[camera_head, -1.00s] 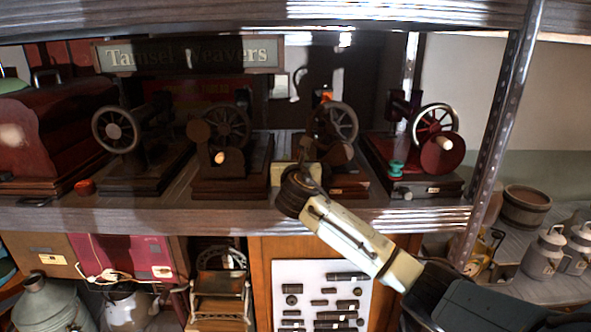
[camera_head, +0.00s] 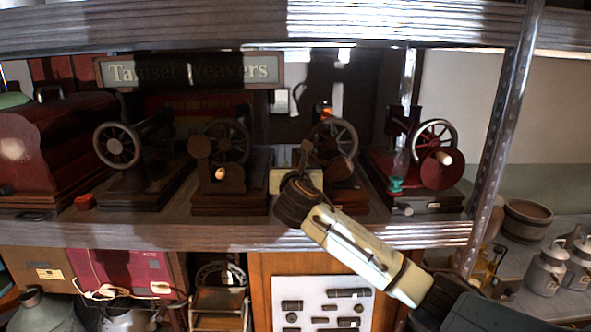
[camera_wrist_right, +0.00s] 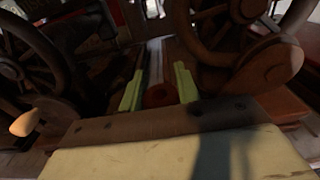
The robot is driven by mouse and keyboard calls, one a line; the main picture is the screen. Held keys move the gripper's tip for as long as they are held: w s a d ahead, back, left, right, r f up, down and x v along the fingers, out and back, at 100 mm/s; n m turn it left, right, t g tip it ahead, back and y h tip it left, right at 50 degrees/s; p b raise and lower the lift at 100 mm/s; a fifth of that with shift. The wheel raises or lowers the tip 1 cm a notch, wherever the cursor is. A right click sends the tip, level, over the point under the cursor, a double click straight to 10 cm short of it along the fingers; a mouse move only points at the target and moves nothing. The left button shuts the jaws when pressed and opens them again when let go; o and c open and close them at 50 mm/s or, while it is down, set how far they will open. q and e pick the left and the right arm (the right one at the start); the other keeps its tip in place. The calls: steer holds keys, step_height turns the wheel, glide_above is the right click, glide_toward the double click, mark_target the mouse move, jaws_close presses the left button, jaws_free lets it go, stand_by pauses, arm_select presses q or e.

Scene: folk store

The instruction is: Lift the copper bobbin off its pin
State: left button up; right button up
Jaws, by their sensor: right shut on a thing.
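My right gripper (camera_head: 304,158) reaches up over the shelf edge, in front of the gap between two dark sewing machines. In the right wrist view its two pale green fingers (camera_wrist_right: 158,91) are closed on a small reddish-brown round thing (camera_wrist_right: 160,96), which looks like the copper bobbin. A greyish strip runs behind it. In the head view the bobbin is too dark and small to make out, and I cannot tell whether a pin is still inside it. My left gripper is not in view.
Sewing machines with spoked wheels stand on the shelf (camera_head: 160,238), one dark machine (camera_head: 333,140) close to my right gripper. A teal spool (camera_head: 396,185) sits at the red machine (camera_head: 436,170). A small red round thing (camera_head: 85,202) lies at left. A metal post (camera_head: 505,120) stands at right.

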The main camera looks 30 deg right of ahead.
steer(key=v, duration=1.5)
steer(key=shift+f, duration=0.35)
steer(key=shift+s+a, duration=0.1)
steer(key=shift+a, duration=0.05)
steer(key=shift+r+p, duration=0.55)
steer(key=shift+p, duration=0.35)
